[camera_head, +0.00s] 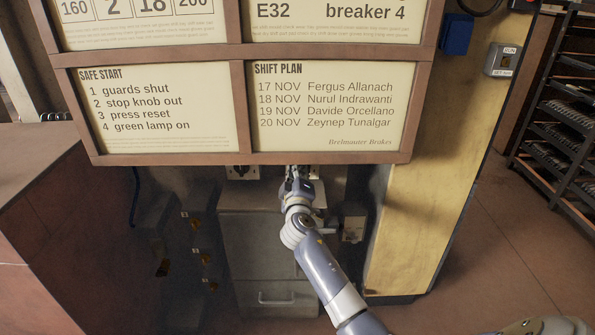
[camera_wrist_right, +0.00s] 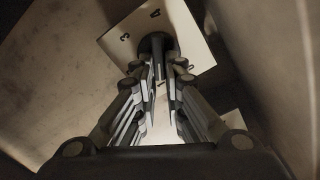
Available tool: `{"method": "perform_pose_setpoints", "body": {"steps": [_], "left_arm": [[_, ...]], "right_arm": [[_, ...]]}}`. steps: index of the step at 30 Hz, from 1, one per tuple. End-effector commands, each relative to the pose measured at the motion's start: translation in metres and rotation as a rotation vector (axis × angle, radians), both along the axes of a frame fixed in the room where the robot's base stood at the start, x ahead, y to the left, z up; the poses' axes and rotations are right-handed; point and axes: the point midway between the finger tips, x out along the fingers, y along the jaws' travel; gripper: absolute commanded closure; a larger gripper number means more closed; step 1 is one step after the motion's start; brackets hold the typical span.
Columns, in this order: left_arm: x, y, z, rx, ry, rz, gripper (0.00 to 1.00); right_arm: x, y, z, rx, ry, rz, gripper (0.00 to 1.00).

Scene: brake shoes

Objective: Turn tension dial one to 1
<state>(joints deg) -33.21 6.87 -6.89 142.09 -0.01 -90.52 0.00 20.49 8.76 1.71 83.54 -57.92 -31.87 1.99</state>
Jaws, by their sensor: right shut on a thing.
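My right gripper (camera_head: 296,172) reaches up just under the lower edge of the notice board. In the right wrist view the gripper (camera_wrist_right: 161,84) is closed in on a black dial knob (camera_wrist_right: 157,43), with the fingers at its near side. Another dial plate (camera_head: 242,173) with a dark knob shows under the board, left of the gripper. The frames do not show which dial is number one. My left gripper is out of view.
The framed notice board (camera_head: 240,110) hangs over the dials and hides the panel behind it. A grey cabinet (camera_head: 260,240) stands below. Several small yellow knobs (camera_head: 207,258) are at left. A RUN key switch (camera_head: 503,60) and a rack (camera_head: 565,110) are at right.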

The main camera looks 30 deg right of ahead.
Motion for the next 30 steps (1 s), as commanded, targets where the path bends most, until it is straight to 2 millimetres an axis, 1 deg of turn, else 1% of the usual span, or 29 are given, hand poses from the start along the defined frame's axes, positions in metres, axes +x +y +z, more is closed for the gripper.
{"method": "perform_pose_setpoints", "body": {"steps": [8,9,11,23,26,30], "left_arm": [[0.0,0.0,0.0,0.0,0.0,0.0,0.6],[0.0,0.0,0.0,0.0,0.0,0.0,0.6],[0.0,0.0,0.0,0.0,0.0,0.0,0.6],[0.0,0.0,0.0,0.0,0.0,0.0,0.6],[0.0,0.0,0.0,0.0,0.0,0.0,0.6],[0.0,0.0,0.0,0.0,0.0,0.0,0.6]], "right_arm": [[0.0,0.001,-0.001,0.001,0.001,0.001,1.0],[0.0,0.001,-0.001,0.001,0.002,0.001,0.83],[0.0,0.001,-0.001,0.002,0.001,0.001,0.7],[-0.002,0.002,-0.001,0.001,0.0,0.0,0.7],[-0.01,0.007,-0.002,0.002,0.001,0.001,0.7],[-0.029,0.019,-0.002,0.003,0.001,0.003,0.7]]}}
